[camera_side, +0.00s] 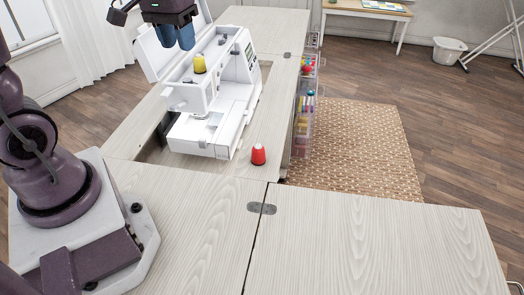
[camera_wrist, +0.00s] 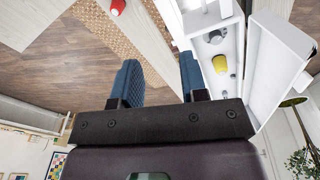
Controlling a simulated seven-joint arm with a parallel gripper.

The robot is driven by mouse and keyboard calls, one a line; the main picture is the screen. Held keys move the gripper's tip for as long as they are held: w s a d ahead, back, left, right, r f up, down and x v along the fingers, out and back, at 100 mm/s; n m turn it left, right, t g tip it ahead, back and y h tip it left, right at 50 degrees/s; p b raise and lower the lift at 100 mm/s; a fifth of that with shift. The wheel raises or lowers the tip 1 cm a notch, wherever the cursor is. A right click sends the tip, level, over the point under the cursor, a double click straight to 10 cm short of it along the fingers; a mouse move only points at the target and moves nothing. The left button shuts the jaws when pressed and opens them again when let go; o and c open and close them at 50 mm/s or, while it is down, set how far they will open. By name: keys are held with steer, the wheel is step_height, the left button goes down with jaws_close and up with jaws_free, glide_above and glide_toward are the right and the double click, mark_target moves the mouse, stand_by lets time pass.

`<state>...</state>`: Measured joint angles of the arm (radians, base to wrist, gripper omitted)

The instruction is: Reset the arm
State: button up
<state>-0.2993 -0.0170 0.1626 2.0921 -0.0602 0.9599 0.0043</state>
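My gripper (camera_side: 176,40) is high above the sewing machine, near the top edge of the side view. Its two blue fingers are apart with nothing between them, as the wrist view (camera_wrist: 160,78) also shows. The white sewing machine (camera_side: 239,62) is set in the cabinet with its top lid raised. A yellow thread spool (camera_side: 200,64) stands on the machine below my gripper; it also shows in the wrist view (camera_wrist: 220,64). A red spool (camera_side: 258,155) stands on the cabinet top in front of the machine and shows in the wrist view (camera_wrist: 117,7).
The pale wooden cabinet top (camera_side: 370,240) is mostly clear at the front. Clear drawers (camera_side: 303,125) with colourful supplies hang on the cabinet's right side. A woven rug (camera_side: 355,145) lies on the floor. A white bin (camera_side: 448,50) and a side table (camera_side: 368,9) stand farther back.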

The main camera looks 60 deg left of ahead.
steer(key=s+d+r+m+t, duration=0.2)
steer(key=s+d, duration=0.2)
steer(key=d, duration=0.2)
steer(key=s+d+r+m+t, duration=0.2)
steer(key=s+d+r+m, duration=0.1)
steer(key=s+d, duration=0.2)
steer(key=shift+d+m, duration=0.3)
steer(key=shift+d, duration=0.85)
